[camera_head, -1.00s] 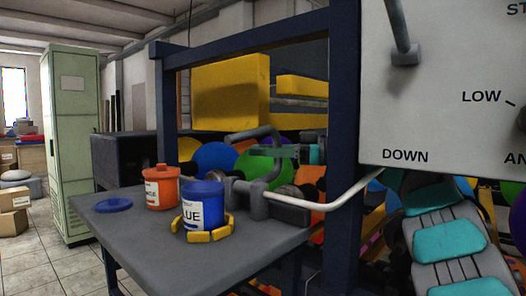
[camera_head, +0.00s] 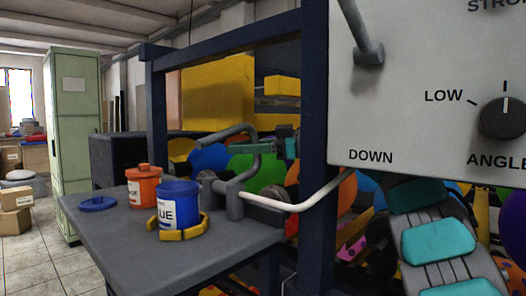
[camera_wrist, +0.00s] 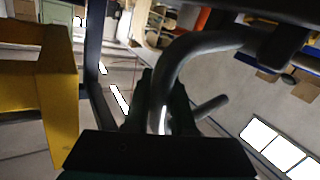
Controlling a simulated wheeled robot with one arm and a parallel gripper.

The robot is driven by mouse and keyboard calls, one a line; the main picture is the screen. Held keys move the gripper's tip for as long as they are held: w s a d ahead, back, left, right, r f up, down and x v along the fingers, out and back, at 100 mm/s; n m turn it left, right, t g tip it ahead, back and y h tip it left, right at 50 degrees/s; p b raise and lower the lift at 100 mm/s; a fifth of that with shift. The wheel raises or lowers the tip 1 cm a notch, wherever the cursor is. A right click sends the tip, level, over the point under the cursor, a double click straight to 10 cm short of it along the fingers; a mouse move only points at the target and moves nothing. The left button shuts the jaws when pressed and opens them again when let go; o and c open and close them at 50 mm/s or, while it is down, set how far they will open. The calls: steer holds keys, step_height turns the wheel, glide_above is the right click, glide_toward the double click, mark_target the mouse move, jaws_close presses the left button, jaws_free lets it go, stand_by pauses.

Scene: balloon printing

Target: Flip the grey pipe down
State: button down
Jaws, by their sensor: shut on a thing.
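The grey pipe (camera_head: 258,150) is a curved tube above the grey table's right end, in the camera_head view. Its upper part bends over leftward, and its lower part runs to a grey fitting behind the blue cup. In the camera_wrist view the pipe (camera_wrist: 192,46) curves close in front of my gripper (camera_wrist: 160,100), whose dark fingers are shut around it. My gripper also shows in the camera_head view (camera_head: 262,148), dark green, at the pipe's upper bend. The exact contact is partly hidden by the fingers.
A blue cup (camera_head: 178,207) in a yellow ring holder and an orange cup (camera_head: 143,188) stand on the table (camera_head: 120,235), left of the pipe. A blue lid (camera_head: 97,203) lies nearby. A dark blue post (camera_head: 317,200) and a white control panel (camera_head: 400,110) are at the right.

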steer(key=shift+s+a+r+n+h, duration=0.35)
steer(key=shift+s+r+n+h, duration=0.05)
steer(key=shift+s+r+n, duration=0.1)
steer(key=c, duration=0.8)
jaws_free()
steer(key=shift+o, duration=0.2)
steer(key=shift+w, duration=0.1)
steer(key=shift+f, duration=0.15)
